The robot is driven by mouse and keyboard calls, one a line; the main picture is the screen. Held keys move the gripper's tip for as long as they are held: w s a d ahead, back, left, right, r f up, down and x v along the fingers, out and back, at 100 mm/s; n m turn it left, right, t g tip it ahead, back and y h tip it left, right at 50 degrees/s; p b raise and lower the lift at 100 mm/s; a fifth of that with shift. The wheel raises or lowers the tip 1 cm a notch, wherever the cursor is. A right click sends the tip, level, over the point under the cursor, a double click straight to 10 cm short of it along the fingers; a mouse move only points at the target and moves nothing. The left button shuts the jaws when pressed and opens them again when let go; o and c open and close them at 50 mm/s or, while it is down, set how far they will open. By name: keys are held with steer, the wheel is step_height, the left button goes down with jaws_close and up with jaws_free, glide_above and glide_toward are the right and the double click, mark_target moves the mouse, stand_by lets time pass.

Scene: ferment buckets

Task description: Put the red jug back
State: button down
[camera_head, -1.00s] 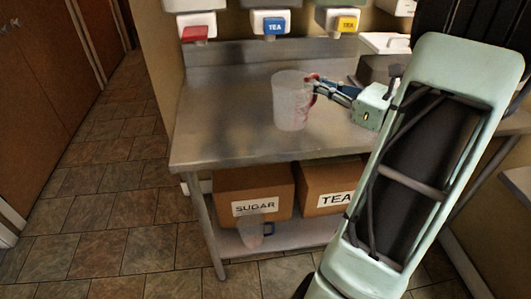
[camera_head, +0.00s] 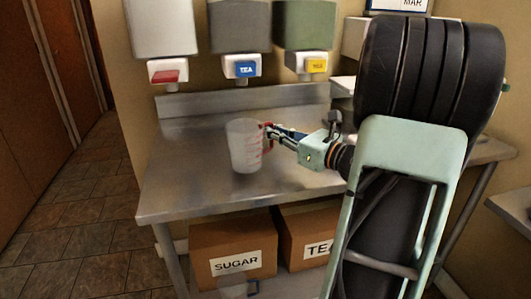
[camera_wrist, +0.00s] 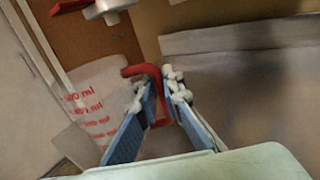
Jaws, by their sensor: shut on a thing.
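The red jug (camera_head: 243,147) is a clear measuring jug with red markings and a red handle. It is upright, over the steel table in the head view; I cannot tell if its base touches the top. My gripper (camera_head: 272,138) is shut on its handle from the right. In the wrist view the red handle (camera_wrist: 150,72) lies between the fingertips (camera_wrist: 162,88), and the jug's clear body (camera_wrist: 88,108) is at left.
The steel table (camera_head: 180,185) is mostly clear. Dispensers with red (camera_head: 167,71), blue "TEA" (camera_head: 241,67) and yellow (camera_head: 313,65) fronts hang behind it. "SUGAR" (camera_head: 232,240) and tea (camera_head: 300,222) boxes sit on the lower shelf. White and grey items stand at back right.

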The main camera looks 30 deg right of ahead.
steer(key=f, duration=0.1)
steer(key=w+f+b, duration=0.1)
steer(key=f, duration=0.3)
steer(key=shift+w+a+f, duration=0.2)
steer(key=shift+w+a, duration=0.15)
steer(key=shift+w, duration=0.05)
steer(key=c, duration=2.1)
jaws_free()
steer(key=shift+r, duration=0.15)
steer(key=p+v, duration=0.1)
steer(key=v, duration=1.1)
